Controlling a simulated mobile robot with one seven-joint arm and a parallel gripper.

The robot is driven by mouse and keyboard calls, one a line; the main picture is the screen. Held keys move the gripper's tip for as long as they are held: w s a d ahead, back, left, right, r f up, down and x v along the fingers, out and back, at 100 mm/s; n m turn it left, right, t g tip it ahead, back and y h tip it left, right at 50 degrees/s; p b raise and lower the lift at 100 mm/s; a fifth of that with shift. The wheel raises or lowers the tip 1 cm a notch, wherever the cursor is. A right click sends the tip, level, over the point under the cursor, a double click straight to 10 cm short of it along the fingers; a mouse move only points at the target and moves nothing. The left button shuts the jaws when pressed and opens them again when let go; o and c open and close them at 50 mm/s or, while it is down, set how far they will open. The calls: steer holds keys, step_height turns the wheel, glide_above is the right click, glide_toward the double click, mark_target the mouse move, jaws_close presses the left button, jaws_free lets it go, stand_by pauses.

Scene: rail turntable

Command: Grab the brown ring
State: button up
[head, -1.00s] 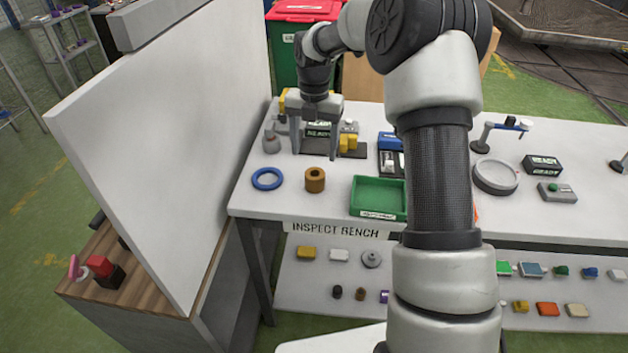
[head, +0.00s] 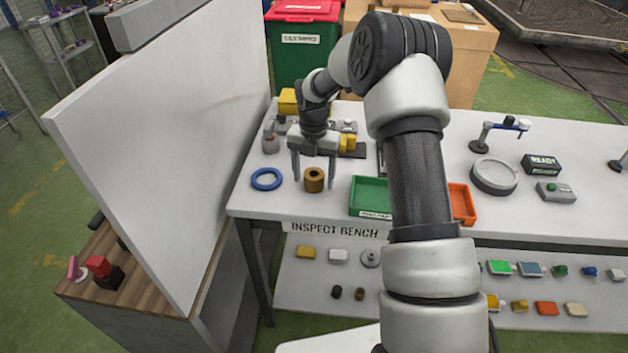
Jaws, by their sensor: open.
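The brown ring (head: 314,181) is a short, thick-walled cylinder with a hole in its top. It stands upright on the white inspect bench, near the front edge. My gripper (head: 313,183) points down over it, with one finger to the left of the ring and the other to the right. The fingers are spread wide, with visible gaps to the ring. I cannot tell exactly how high the fingertips are above the bench top.
A flat blue ring (head: 267,179) lies just left of the brown ring. A green tray (head: 369,194) and an orange tray (head: 462,204) stand to the right. A grey weight-like object (head: 270,141) is behind left. A white panel (head: 160,150) rises left of the bench.

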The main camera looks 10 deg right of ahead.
steer(key=shift+c, duration=0.5)
steer(key=c, duration=1.4)
steer(key=shift+r, duration=0.1)
steer(key=shift+w+r, duration=0.1)
